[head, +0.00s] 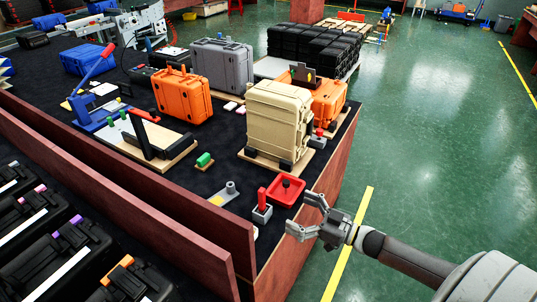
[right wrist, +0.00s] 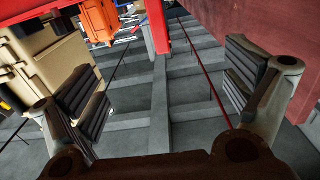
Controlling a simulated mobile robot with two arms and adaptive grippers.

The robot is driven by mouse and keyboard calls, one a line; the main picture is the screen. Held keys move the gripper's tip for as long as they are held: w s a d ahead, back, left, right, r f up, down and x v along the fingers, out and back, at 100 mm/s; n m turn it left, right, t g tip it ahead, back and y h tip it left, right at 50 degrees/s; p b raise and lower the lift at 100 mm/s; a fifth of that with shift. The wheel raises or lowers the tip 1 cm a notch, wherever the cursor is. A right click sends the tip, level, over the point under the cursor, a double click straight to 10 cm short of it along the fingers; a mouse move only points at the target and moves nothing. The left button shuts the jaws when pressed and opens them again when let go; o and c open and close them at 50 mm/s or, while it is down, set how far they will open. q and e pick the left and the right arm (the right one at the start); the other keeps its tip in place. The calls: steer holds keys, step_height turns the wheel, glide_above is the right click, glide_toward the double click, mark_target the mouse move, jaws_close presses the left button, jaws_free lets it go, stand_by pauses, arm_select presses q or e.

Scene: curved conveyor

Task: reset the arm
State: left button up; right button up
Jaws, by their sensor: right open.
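My right gripper (head: 299,212) is at the front right corner of the dark table, its arm coming in from the lower right. Its two fingers are spread apart, with nothing between them. In the right wrist view the open right gripper (right wrist: 163,88) has one ridged pad at each side, with grey surfaces beyond. In the head view the fingers appear beside a red tray (head: 286,190) and a small grey block with a red top (head: 262,206); I cannot tell the exact gap. My left gripper is not in view.
A beige case (head: 278,118) stands on a wooden board near the corner. Orange cases (head: 182,96), a grey case (head: 222,65) and a blue tool (head: 90,85) stand farther back. A reddish wooden rail (head: 150,200) edges the table. The green floor (head: 430,130) at right is mostly clear.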

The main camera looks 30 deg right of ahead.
steer(key=s+d+f+m+g+h, duration=0.1)
steer(key=s+f+g+h, duration=0.2)
steer(key=f, duration=0.7)
steer(key=s+d+f+m+g+h, duration=0.1)
steer(key=s+f+m+h, duration=0.3)
steer(key=f, duration=0.6)
steer(key=s+d+f+n+g+h, duration=0.1)
steer(key=s+f+h, duration=0.1)
steer(key=s+f, duration=0.6)
steer(key=s+a+f+g, duration=0.3)
steer(key=s+f, duration=0.3)
steer(key=s, duration=0.2)
steer(key=s+a+f+g, duration=0.3)
steer(key=s+a+f, duration=0.2)
steer(key=s, duration=0.3)
steer(key=s+a+f+g, duration=0.3)
steer(key=s+a+f, duration=0.3)
steer(key=s, duration=0.3)
steer(key=shift+a+f+g, duration=0.2)
steer(key=shift+f+g, duration=0.1)
steer(key=shift+s, duration=0.1)
